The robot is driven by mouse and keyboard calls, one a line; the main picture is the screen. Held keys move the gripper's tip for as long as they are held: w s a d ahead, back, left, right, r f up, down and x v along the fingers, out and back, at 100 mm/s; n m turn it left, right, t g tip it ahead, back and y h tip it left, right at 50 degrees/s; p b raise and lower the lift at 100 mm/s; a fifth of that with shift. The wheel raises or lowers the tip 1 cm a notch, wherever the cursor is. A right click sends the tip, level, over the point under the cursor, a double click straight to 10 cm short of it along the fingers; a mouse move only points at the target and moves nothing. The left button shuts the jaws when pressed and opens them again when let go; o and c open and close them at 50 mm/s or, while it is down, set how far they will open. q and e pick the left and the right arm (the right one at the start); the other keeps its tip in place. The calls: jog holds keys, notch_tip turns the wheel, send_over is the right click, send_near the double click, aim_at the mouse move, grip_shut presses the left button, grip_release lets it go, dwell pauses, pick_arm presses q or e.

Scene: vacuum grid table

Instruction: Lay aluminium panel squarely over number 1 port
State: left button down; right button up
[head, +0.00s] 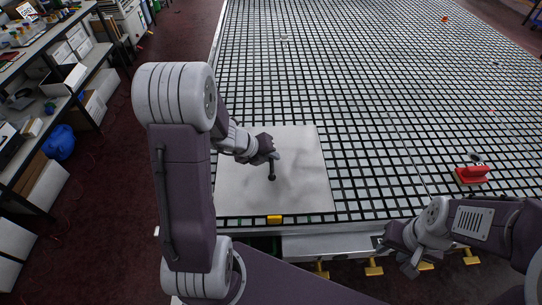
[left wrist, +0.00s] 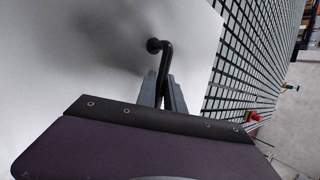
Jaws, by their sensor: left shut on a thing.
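The aluminium panel (head: 300,190) is a pale grey square plate at the near left corner of the grid table. A black bent handle (head: 271,172) stands on it, and the handle also shows in the left wrist view (left wrist: 166,58). My left gripper (head: 270,156) is shut on this handle, above the panel. The panel looks nearly in line with the grid; I cannot tell whether it touches the table. No port number is readable, and whatever is under the panel is hidden. My right gripper (head: 402,262) hangs in front of the table edge, away from the panel; its jaw opening is unclear.
The black-and-silver grid table (head: 390,130) is mostly bare. A yellow block (head: 274,219) sits at its front edge beside the panel. Yellow valve handles (head: 373,267) line the front below. A red tool (head: 470,174) lies at the right. Cluttered shelves (head: 50,110) stand at the left.

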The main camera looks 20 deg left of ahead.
pick_arm(q)
jog(key=shift+f, duration=0.1)
jog(key=c, duration=1.4)
grip_release()
jog(key=shift+o, duration=0.2)
jog(key=shift+s, duration=0.15)
jog(key=p+v, duration=0.4)
jog(key=v, duration=0.5)
